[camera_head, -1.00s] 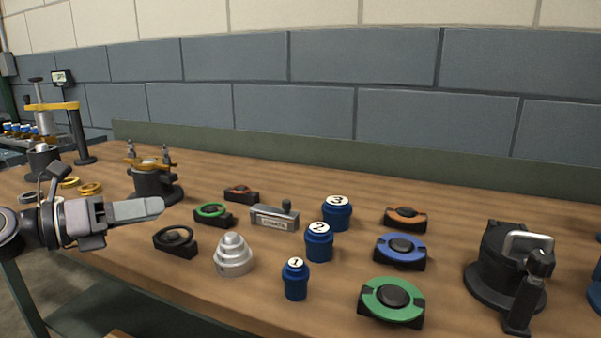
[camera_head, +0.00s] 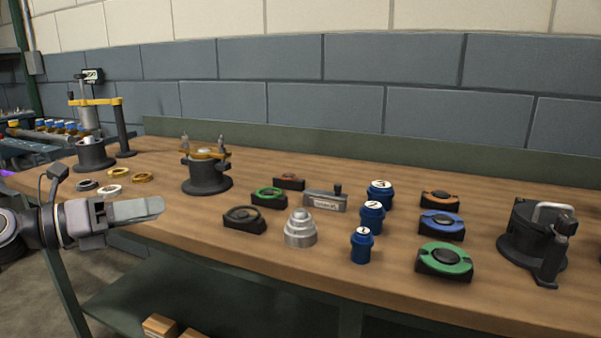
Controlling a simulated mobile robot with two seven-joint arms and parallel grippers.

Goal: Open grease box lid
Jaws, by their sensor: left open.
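The grease box looks to be the small grey metal box (camera_head: 325,202) near the middle of the bench. It has a label too small to read on its front and a black knob on top at its right end. Its lid looks closed. My left gripper (camera_head: 138,210) is at the left, in front of the bench edge, well apart from the box. It is open and empty, seen side-on. My right gripper is not in view.
The wooden bench (camera_head: 180,222) holds a silver stepped cone (camera_head: 300,230), numbered blue canisters (camera_head: 372,217), and black holders with coloured rings (camera_head: 444,260). A black clamp fixture (camera_head: 205,172) stands left of the box, a handled black pot (camera_head: 530,235) at right. Loose rings (camera_head: 109,190) lie at left.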

